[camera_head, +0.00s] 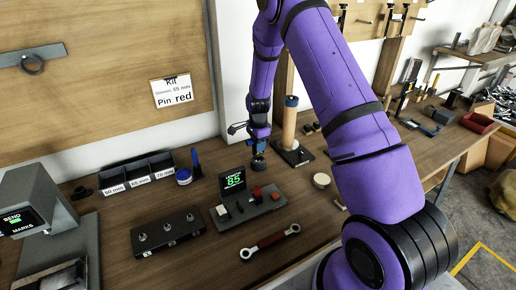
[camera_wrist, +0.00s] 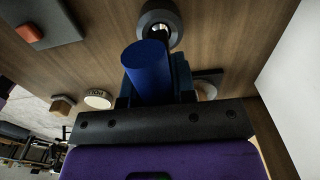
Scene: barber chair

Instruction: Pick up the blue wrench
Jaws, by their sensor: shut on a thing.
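My gripper (camera_head: 259,140) points down over the back middle of the bench. In the wrist view, its dark fingers are shut around a smooth blue cylinder (camera_wrist: 148,72), which looks like a handle. A dark grey ring-shaped piece (camera_wrist: 160,24) lies just beyond the cylinder; I cannot tell whether they are joined. In the head view, a small dark round piece (camera_head: 258,163) shows under the gripper, and the fingers largely hide the held thing. I cannot clearly make out a wrench shape on it. A wrench with a red grip and silver ring ends (camera_head: 270,241) lies at the front of the bench.
A control box with a green "85" display (camera_head: 233,181) stands close to my gripper. A wooden post on a dark base (camera_head: 290,125) is just right of it. A black fixture block (camera_head: 166,235), labelled bins (camera_head: 138,174) and a bending machine (camera_head: 35,215) stand to the left.

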